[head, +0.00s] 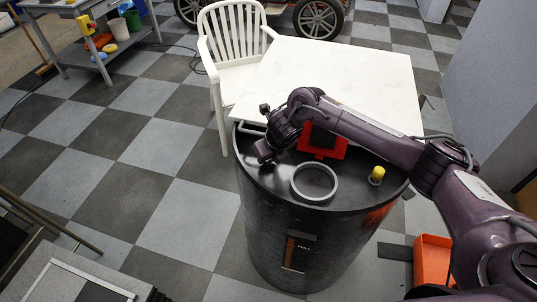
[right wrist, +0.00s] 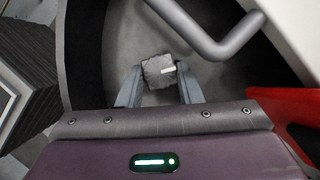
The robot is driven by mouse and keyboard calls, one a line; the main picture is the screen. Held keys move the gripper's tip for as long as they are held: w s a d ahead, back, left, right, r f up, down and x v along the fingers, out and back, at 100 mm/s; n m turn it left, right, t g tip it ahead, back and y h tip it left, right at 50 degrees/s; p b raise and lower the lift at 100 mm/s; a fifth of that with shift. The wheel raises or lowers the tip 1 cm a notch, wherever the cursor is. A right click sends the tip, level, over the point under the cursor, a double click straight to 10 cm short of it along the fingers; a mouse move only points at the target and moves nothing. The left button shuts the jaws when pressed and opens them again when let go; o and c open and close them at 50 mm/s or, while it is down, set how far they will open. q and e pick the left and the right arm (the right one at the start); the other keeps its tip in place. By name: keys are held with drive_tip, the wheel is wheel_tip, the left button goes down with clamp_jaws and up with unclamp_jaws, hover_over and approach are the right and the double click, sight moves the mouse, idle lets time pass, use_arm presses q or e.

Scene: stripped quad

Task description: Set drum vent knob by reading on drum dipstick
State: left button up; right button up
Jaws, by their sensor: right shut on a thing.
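The black drum (head: 262,215) stands upright in the head view. My right gripper (head: 265,158) reaches down over the left part of its lid. In the head view my gripper hides the knob. A yellow-capped piece (head: 377,174), possibly the dipstick, stands at the lid's right; no reading on it can be made out. My left gripper is not in view.
A grey ring (head: 314,182) and a red bracket (head: 320,152) with a dark panel sit on the lid. A bent grey bar (right wrist: 215,42) is close to my right gripper. A white table (head: 335,75) and chair (head: 235,60) stand behind.

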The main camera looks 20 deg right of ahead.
drive_tip(key=shift+r, duration=0.1)
drive_tip(key=m+p, duration=0.1)
drive_tip(key=m, duration=0.1)
drive_tip(key=m+h+p, duration=0.1)
drive_tip(key=p, duration=0.1)
drive_tip(key=m+h+p, duration=0.1)
drive_tip(key=m, duration=0.1)
drive_tip(key=shift+a+r+m, duration=0.2)
drive_tip(key=shift+a+m, duration=0.1)
drive_tip(key=shift+a, duration=0.05)
drive_tip(key=m+h+p, duration=0.1)
drive_tip(key=m+p, duration=0.2)
drive_tip(key=shift+w+a, duration=0.1)
drive_tip(key=shift+f+m+g+h+p, duration=0.2)
drive_tip(key=shift+m+g+h+p, duration=0.35)
drive_tip(key=shift+m, duration=0.85)
drive_tip(key=shift+w+p, duration=0.1)
drive_tip(key=shift+p, duration=0.25)
drive_tip(key=o, duration=1)
drive_tip(key=shift+a, duration=0.1)
